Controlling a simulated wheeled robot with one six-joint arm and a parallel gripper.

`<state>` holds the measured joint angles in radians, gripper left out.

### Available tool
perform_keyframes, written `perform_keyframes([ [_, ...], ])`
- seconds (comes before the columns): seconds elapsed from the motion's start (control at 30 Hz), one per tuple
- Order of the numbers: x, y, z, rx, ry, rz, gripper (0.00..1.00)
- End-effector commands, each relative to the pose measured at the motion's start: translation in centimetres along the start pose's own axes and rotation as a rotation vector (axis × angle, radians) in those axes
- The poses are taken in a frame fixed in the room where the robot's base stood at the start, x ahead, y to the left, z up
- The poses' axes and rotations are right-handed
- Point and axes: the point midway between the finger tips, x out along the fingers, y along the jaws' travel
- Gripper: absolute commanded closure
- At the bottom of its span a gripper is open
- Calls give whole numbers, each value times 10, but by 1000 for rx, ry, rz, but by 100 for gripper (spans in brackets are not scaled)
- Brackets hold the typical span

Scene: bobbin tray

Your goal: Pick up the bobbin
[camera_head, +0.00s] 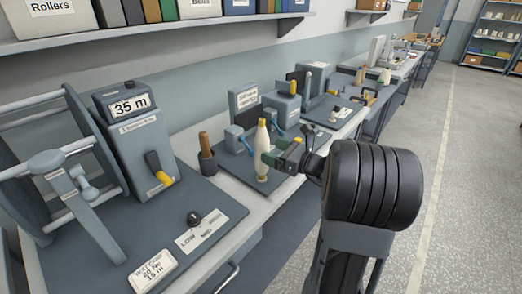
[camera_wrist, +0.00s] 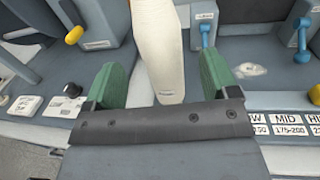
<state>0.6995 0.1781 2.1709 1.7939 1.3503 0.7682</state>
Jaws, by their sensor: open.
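The bobbin (camera_head: 262,148) is a tall cream-white tapered piece with a yellow tip, standing upright on the grey station board on the bench. In the wrist view the bobbin (camera_wrist: 158,50) rises between and just beyond the two green fingers. My gripper (camera_head: 276,156) is at the bobbin from the right in the head view. In the wrist view my gripper (camera_wrist: 163,88) is open, with gaps beside the bobbin on both sides. I cannot tell whether either finger touches it. The bobbin's top lies outside the wrist view.
A grey winder box marked 35 m (camera_head: 132,130) stands on the left, with a yellow-handled lever. A brown-handled tool (camera_head: 206,150) stands in a holder left of the bobbin. Blue-levered devices (camera_wrist: 207,35) stand close behind. A shelf (camera_head: 150,33) runs above; the floor at right is clear.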

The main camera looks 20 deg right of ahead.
Motion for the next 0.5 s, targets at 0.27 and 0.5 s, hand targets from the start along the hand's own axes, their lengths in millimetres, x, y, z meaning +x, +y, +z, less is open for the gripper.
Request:
perform_keyframes([
  [0.27, 36, 1, 5, 1, 1, 5, 20],
  [0.5, 50, 0, 5, -1, 0, 1, 20],
])
